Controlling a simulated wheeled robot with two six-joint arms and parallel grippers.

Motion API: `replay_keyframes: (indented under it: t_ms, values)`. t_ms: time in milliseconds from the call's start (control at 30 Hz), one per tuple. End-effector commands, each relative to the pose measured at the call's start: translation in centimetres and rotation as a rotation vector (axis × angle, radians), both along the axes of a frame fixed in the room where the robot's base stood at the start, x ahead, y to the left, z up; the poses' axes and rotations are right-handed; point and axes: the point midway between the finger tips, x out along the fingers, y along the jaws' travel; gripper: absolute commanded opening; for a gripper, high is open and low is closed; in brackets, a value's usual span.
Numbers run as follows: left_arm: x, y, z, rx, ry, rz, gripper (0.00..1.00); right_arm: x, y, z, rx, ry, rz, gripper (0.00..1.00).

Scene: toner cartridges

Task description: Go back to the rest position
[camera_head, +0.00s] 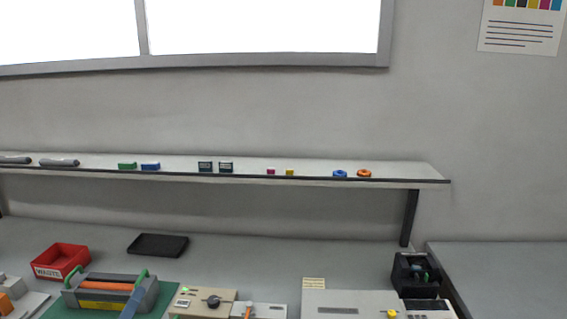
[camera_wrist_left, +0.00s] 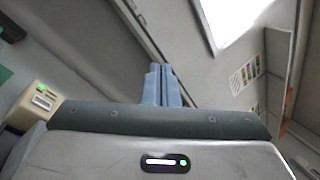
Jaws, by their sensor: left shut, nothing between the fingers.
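My left gripper (camera_head: 142,288) shows at the bottom left of the head view as narrow blue fingers in front of a grey cartridge (camera_head: 105,277) with an orange roller and green ends. I cannot tell whether it touches the cartridge. In the left wrist view the blue fingers (camera_wrist_left: 161,68) are together, with nothing between them. My right gripper is not in view.
A red waste bin (camera_head: 60,271) and a black tray (camera_head: 158,234) stand behind the cartridge. A beige device (camera_head: 190,300) with a knob is to its right. A black holder (camera_head: 402,290) stands further right. A shelf (camera_head: 320,182) with small items runs above.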

Motion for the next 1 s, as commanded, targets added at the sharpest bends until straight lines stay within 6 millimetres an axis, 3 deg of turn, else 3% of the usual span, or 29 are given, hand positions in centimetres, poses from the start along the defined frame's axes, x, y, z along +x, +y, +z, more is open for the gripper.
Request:
replay_keyframes:
  t_ms: [167,300,367,500,600,800,1000]
  values:
    - [-2.7,4.6,-3.7,-0.607,0.17,0.195,0.0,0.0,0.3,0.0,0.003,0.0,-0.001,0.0]
    - [-6.1,6.7,-9.5,-1.049,0.346,0.379,0.0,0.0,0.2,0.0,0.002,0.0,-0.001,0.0]
    - [-8.1,6.8,-12.4,-1.222,0.433,0.468,0.0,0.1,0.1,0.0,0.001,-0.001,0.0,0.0]
    - [-13.0,5.5,-18.0,-1.54,0.628,0.666,0.0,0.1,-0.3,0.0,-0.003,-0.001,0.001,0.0]
    - [-16.0,4.0,-20.7,-1.687,0.742,0.783,0.0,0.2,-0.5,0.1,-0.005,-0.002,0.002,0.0]
    - [-21.5,0.7,-23.8,-1.878,0.94,0.983,0.0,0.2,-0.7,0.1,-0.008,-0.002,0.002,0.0]
    - [-26.2,-2.4,-25.4,-1.992,1.114,1.159,0.0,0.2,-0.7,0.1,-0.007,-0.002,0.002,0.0]
